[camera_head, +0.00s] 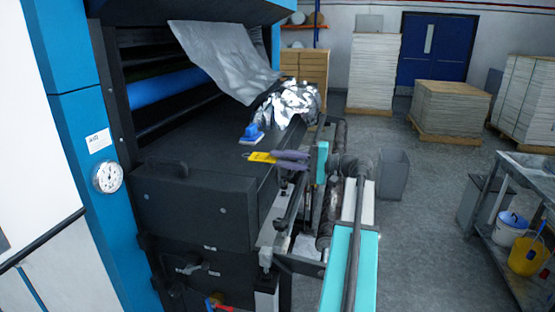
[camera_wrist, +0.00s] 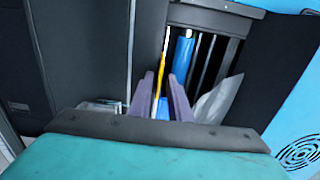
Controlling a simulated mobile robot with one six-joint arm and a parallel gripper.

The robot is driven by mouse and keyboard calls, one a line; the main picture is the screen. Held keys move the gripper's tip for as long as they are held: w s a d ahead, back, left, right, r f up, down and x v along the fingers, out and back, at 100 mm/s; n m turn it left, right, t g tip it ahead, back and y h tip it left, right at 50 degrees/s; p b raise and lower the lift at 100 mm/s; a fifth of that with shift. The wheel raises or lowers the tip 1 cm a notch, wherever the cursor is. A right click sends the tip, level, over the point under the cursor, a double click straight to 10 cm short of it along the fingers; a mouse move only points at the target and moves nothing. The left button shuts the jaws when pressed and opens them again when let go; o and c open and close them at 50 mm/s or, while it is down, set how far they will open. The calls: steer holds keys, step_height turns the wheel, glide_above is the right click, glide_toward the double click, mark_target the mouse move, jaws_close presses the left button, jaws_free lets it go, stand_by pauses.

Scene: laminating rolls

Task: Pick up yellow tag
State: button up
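The yellow tag (camera_head: 262,157) lies near the right edge of the machine's dark top surface in the head view. In the wrist view the tag (camera_wrist: 161,70) shows as a thin yellow strip, close to the left finger. My gripper (camera_head: 279,157) has purple fingers and reaches in from the right, with its tips right at the tag's right end. In the wrist view the gripper (camera_wrist: 162,82) shows a gap between its two fingers. I cannot tell whether the tag touches a finger.
A blue block-like object (camera_head: 251,134) sits on the machine top just behind the tag. Crumpled silver film (camera_head: 290,103) and a grey sheet (camera_head: 222,58) are farther back. The blue roller (camera_head: 172,87) lies inside the machine. A grey bin (camera_head: 393,173) stands on the floor to the right.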

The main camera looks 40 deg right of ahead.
jaws_close()
step_height(320, 180, up, 2)
steer(key=shift+r+p, duration=0.25)
steer(key=shift+p, duration=0.35)
steer(key=s+d+r+p, duration=0.1)
steer(key=s+d+r, duration=0.1)
steer(key=s, duration=0.4)
steer(key=s+d+r+p, duration=0.1)
steer(key=s+d+r, duration=0.2)
steer(key=s+d, duration=0.2)
steer(key=shift+s+d, duration=0.25)
steer(key=shift+s, duration=0.25)
stand_by(0.4)
